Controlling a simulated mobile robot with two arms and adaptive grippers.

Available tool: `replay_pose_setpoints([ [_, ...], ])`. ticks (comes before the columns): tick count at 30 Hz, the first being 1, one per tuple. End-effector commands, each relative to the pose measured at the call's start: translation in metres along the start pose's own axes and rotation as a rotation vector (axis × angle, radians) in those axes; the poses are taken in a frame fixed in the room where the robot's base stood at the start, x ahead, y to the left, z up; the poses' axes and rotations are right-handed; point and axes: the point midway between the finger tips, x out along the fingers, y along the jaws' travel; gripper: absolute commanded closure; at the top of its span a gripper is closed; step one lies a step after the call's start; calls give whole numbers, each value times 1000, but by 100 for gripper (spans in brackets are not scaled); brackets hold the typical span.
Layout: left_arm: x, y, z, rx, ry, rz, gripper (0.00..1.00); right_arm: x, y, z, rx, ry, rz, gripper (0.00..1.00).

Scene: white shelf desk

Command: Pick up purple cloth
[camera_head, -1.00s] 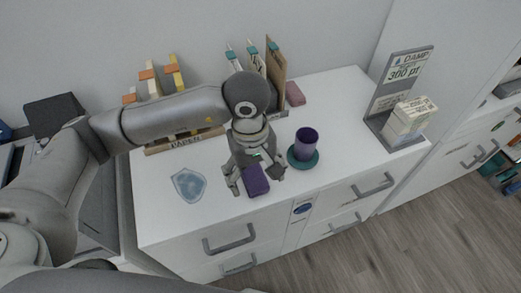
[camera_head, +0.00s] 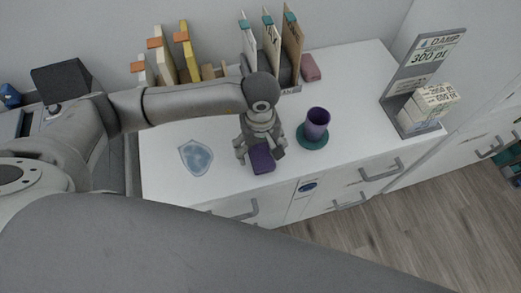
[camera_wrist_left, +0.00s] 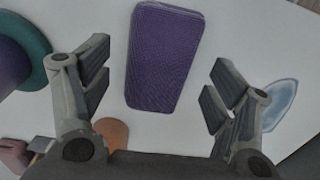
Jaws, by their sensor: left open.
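The purple cloth (camera_head: 262,160) is a folded block lying on the white desk top near its front edge. In the left wrist view the cloth (camera_wrist_left: 164,57) shows between and beyond the fingers, nearer the left finger. My left gripper (camera_head: 260,154) is open above the cloth, with its fingers on either side in the head view. In the left wrist view the gripper (camera_wrist_left: 157,92) holds nothing, and a gap shows between the fingers and the cloth. I cannot tell the height left between them. My right gripper is not in view.
A purple cup (camera_head: 316,122) stands on a teal coaster (camera_head: 311,139) just right of the gripper. A blue shield-shaped mat (camera_head: 196,157) lies to the left. Files stand at the back, with a pink block (camera_head: 310,68). A sign stand (camera_head: 411,85) with white boxes is at right.

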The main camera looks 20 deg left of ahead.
Motion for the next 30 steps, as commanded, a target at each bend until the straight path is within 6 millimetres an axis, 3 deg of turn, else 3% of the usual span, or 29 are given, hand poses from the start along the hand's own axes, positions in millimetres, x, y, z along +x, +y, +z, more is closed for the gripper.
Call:
replay_pose_setpoints([
  [4, 12, 1, 0, 0, 0, 1, 20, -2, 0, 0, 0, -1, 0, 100],
  [11, 14, 1, 0, 1, 1, 1, 20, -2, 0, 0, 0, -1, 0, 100],
  [22, 14, 1, 0, 1, 1, 1, 67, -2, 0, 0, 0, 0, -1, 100],
  [30, 13, 1, 0, 1, 1, 2, 69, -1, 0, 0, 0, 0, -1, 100],
])
